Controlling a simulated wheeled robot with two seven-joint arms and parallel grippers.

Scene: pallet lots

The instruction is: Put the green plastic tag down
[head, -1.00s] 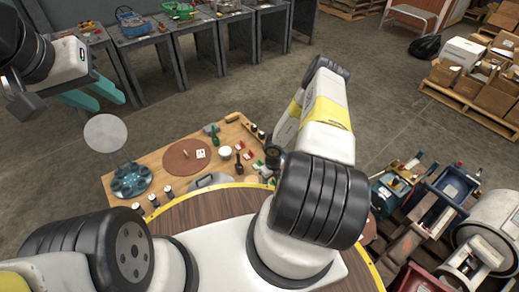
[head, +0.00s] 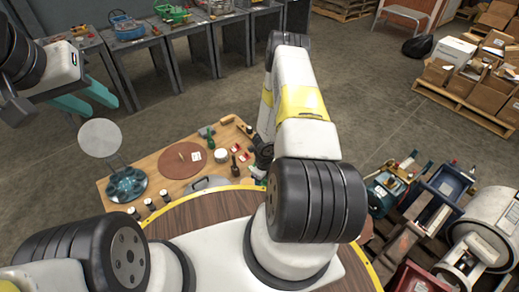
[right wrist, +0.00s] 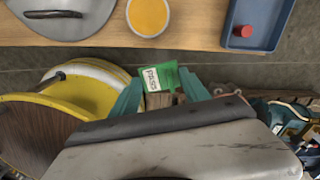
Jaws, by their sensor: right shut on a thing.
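The green plastic tag (right wrist: 160,77), with a white label reading PASS, is held between the teal fingertips of my right gripper (right wrist: 160,92) in the right wrist view. The fingers are shut on it. In that view it appears just off the wooden table's edge, with floor behind it. In the head view my right arm hides the tag, and the right gripper cannot be made out clearly. My left gripper (head: 86,100) is at the upper left of the head view, its teal fingers apart and empty, away from the table.
The wooden table (head: 147,165) holds a round brown mat (head: 182,161), a teal fixture (head: 126,185) and small bottles. In the right wrist view a cup with a yellow top (right wrist: 147,16) and a blue tray (right wrist: 270,22) holding a red piece (right wrist: 242,31) stand near the edge.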

